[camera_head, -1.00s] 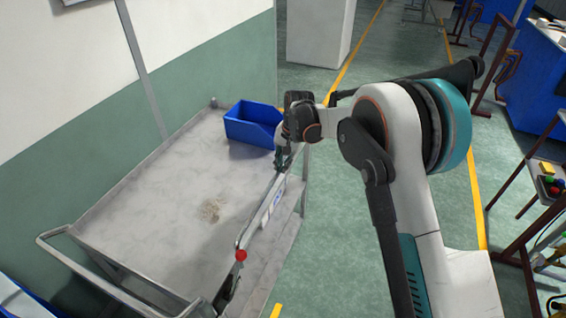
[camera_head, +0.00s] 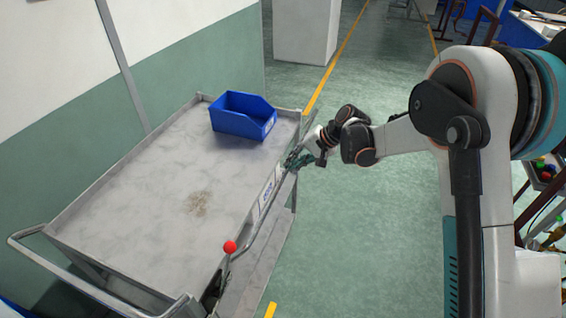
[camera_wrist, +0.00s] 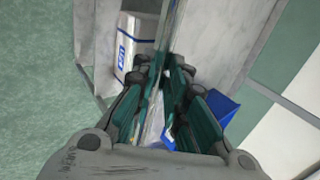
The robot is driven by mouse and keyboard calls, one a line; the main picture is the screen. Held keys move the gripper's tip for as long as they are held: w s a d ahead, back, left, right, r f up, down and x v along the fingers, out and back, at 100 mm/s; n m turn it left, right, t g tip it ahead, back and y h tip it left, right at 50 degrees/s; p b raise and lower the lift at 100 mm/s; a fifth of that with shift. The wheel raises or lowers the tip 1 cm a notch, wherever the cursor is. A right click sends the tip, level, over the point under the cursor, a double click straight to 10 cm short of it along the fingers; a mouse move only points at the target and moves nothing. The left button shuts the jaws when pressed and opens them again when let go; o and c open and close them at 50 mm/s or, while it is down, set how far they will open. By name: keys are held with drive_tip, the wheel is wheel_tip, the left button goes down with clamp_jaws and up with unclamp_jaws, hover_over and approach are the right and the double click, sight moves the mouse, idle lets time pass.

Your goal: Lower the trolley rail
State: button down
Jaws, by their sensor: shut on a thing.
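The trolley rail (camera_head: 269,213) is a thin metal bar along the right side of the grey trolley (camera_head: 150,185). It slants from near the red ball knob (camera_head: 230,247) at the near corner to my gripper at the far end. My gripper (camera_head: 297,160) is shut on the rail near the trolley's far right corner. In the wrist view the rail (camera_wrist: 164,35) runs between the teal fingers of my gripper (camera_wrist: 168,75). The fingers hide the gripped part of the rail.
A blue bin (camera_head: 243,115) stands on the trolley top near the far edge. A push handle (camera_head: 75,287) juts out at the near end. A green-and-white wall (camera_head: 60,150) borders the left. Green floor (camera_head: 340,240) is open on the right.

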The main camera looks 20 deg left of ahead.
drive_tip(key=d+f+y+b, duration=0.4)
drive_tip(key=d+f+b, duration=0.4)
drive_tip(key=f+b, duration=0.2)
drive_tip(key=shift+s+f+b, duration=0.3)
drive_tip(key=shift+f+b, duration=0.05)
drive_tip(key=shift+f, duration=0.6)
drive_tip(key=c, duration=1.6)
unclamp_jaws()
drive_tip(key=shift+d, duration=0.1)
drive_tip(key=v, duration=1.2)
drive_tip(key=shift+s, duration=0.2)
